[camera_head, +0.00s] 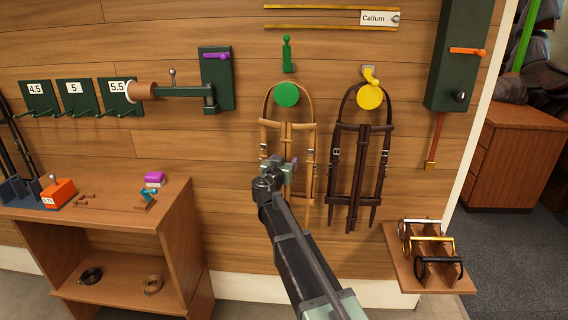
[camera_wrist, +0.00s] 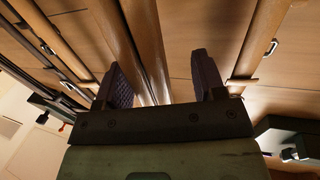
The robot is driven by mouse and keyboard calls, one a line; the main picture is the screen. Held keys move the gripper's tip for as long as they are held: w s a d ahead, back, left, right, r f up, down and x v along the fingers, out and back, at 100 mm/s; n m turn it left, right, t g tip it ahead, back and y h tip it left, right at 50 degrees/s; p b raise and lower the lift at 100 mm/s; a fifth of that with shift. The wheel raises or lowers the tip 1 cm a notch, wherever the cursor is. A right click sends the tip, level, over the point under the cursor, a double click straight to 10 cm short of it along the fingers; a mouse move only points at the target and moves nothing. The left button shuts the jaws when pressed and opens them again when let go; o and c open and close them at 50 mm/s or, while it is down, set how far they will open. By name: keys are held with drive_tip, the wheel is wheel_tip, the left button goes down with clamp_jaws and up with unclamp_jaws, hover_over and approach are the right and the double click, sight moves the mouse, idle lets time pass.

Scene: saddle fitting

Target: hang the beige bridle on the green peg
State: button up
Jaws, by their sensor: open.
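The beige bridle (camera_head: 264,138) hangs on the wall from the round green peg (camera_head: 287,95), its top loop passing around the peg and its straps hanging down. My gripper (camera_head: 280,170) is in front of the lower straps and hides part of them. In the wrist view my gripper (camera_wrist: 165,82) is open, with tan straps (camera_wrist: 150,38) running between and beyond its two dark fingers. I cannot tell whether the fingers touch the straps.
A dark brown bridle (camera_head: 338,155) hangs from the yellow peg (camera_head: 370,97) close on the right. A small shelf (camera_head: 398,270) with several curved bits sits at lower right. A wooden cabinet (camera_head: 100,215) stands at left. A purple-levered bracket (camera_head: 217,80) sticks out upper left.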

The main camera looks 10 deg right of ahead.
drive_tip(key=v, duration=1.1)
drive_tip(key=s+d+f+n+g+y, duration=0.2)
drive_tip(key=s+d+f+n+g, duration=0.25)
drive_tip(key=s+f+g, duration=0.75)
drive_tip(key=s+f+n+g+y, duration=0.1)
drive_tip(key=s+f+g+y, duration=0.2)
drive_tip(key=s, duration=0.6)
drive_tip(key=s+f+n+g+y, duration=0.15)
drive_tip(key=s+y, duration=0.25)
drive_tip(key=s, duration=0.5)
wheel_tip(320, 180, up, 20)
drive_tip(key=w+t+p, duration=0.1)
drive_tip(key=p, duration=1.9)
drive_tip(key=shift+d+m+p, duration=0.15)
drive_tip(key=shift+m+p, duration=0.2)
drive_tip(key=shift+m, duration=0.05)
drive_tip(key=shift+w, duration=0.1)
